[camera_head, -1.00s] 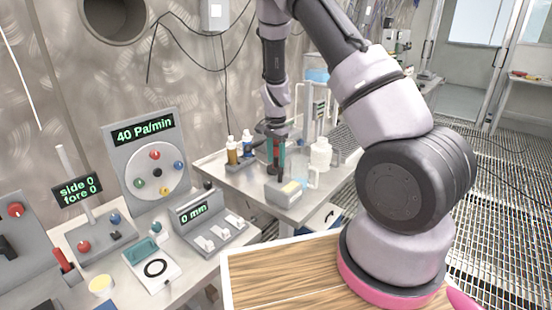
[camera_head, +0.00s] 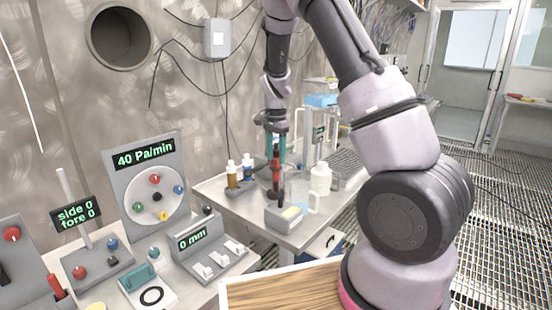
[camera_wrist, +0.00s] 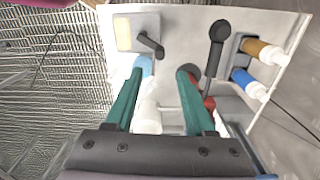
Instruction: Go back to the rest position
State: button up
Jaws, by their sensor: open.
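My gripper (camera_head: 275,148) hangs from my arm over the back bench (camera_head: 318,232), with its two teal fingers pointing down. The fingers are apart in the wrist view (camera_wrist: 160,75), with nothing gripped between them. A red upright thing with a black foot (camera_head: 276,172) stands just below the fingers. In the wrist view its red part (camera_wrist: 208,103) shows beside the right finger, partly hidden by it. I cannot tell whether they touch.
Brown and blue bottles (camera_head: 240,174) stand left of the gripper. A white bottle (camera_head: 320,178) and a grey box with a yellow top (camera_head: 285,217) are close by. A control panel reads 40 Pa/min (camera_head: 150,180). The grated floor (camera_head: 500,200) is at right.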

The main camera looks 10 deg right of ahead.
jog(key=s+d+r+n+t+y, duration=0.1)
jog(key=s+r+n+t, duration=0.1)
jog(key=s+r, duration=0.6)
jog(key=s+d+r+n+t+y, duration=0.15)
jog(key=s+r, duration=0.25)
jog(key=r, duration=0.8)
jog(key=s+r+n+t, duration=0.2)
jog(key=s+r, duration=0.1)
jog(key=s, duration=0.5)
jog(key=s+r+n+t, duration=0.1)
jog(key=s+r, duration=0.3)
jog(key=s, duration=0.4)
jog(key=shift+s+d+n+t, duration=0.15)
jog(key=shift+n+t, duration=0.2)
jog(key=shift+n, duration=0.3)
jog(key=shift+r+h, duration=0.1)
jog(key=shift+h, duration=0.15)
